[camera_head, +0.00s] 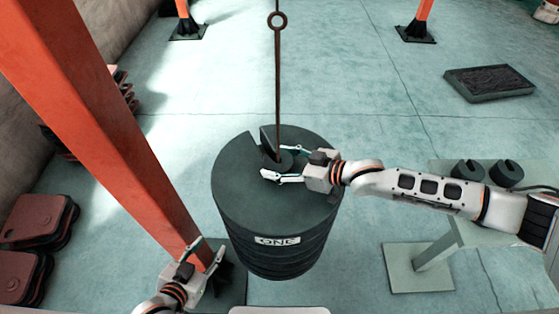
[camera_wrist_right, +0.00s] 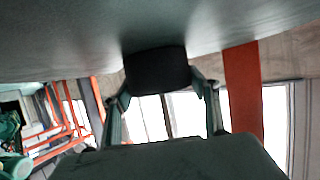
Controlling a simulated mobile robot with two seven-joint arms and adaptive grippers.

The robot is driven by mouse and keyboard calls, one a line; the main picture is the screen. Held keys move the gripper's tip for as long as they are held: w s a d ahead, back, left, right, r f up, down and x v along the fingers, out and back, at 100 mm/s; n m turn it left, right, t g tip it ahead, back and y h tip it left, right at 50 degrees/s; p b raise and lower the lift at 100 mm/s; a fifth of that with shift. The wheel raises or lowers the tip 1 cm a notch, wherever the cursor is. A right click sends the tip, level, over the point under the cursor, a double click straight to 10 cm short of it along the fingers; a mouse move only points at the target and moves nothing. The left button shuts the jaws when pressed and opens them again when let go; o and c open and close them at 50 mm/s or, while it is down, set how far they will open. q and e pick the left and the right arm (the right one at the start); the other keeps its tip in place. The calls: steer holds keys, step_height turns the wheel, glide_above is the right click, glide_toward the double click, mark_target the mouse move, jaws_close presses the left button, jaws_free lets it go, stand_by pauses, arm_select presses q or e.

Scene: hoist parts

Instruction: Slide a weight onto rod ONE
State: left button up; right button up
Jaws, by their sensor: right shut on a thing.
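A thin dark rod (camera_head: 277,80) with a ring at its top rises from a tall stack of dark slotted weights (camera_head: 250,207) labelled ONE. My right gripper (camera_head: 279,162) reaches in from the right over the top of the stack, its fingers shut on a small dark weight (camera_head: 284,160) at the foot of the rod. The right wrist view shows this dark weight (camera_wrist_right: 158,72) between the fingers. The fingers partly hide it, and I cannot tell whether it rests on the stack. My left gripper (camera_head: 209,249) is open and empty at the lower left.
A pale green side table (camera_head: 445,232) at the right carries two small dark slotted weights (camera_head: 466,170). An orange post (camera_head: 110,125) stands beside my left gripper. Reddish plates (camera_head: 40,221) lie at the left. A dark tray (camera_head: 489,83) lies on the floor further back.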

steer(key=shift+a+r, duration=0.1)
steer(key=shift+r, duration=0.15)
